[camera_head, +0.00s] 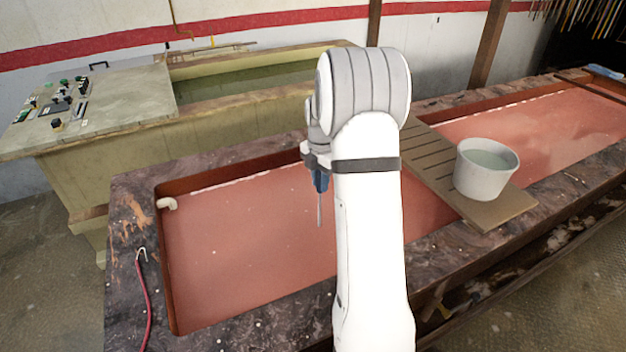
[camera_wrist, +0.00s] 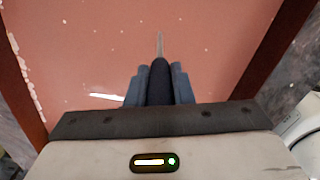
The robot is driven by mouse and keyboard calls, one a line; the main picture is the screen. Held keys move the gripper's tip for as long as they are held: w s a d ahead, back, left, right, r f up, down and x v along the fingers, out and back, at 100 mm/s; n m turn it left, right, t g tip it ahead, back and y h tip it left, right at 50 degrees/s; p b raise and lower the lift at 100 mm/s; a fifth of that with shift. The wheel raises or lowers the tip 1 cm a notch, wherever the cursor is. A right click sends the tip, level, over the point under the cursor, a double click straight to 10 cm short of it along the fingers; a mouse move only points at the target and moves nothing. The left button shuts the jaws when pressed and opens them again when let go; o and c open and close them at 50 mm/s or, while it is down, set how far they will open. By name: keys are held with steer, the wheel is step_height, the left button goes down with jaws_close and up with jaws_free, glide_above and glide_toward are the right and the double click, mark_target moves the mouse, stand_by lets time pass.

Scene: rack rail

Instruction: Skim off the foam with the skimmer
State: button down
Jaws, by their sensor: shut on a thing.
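My gripper (camera_head: 320,181) is above the pink liquid in the near-left part of the long tank. It is shut on the dark handle of the skimmer (camera_wrist: 159,84). The skimmer's thin metal shaft (camera_head: 319,210) points down toward the liquid. Its lower end is hard to make out, and I cannot tell if it touches the surface. Pale foam (camera_head: 230,180) shows as a thin line along the tank's far wall, with small white specks scattered over the liquid. In the wrist view, foam (camera_wrist: 27,75) lines the left wall, and a short white streak lies left of the gripper.
A white bucket (camera_head: 482,180) of pale liquid stands on a slatted board (camera_head: 440,160) across the tank (camera_head: 135,225). Behind is a greenish tank with a control panel (camera_head: 60,105). Open liquid lies left of my arm.

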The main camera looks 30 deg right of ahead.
steer(key=d, duration=0.1)
steer(key=s+d, duration=0.2)
steer(key=d, duration=0.1)
steer(key=shift+r, duration=0.1)
stand_by(0.3)
step_height(320, 180, up, 14)
steer(key=p, duration=0.9)
steer(key=shift+r, duration=0.1)
stand_by(3.8)
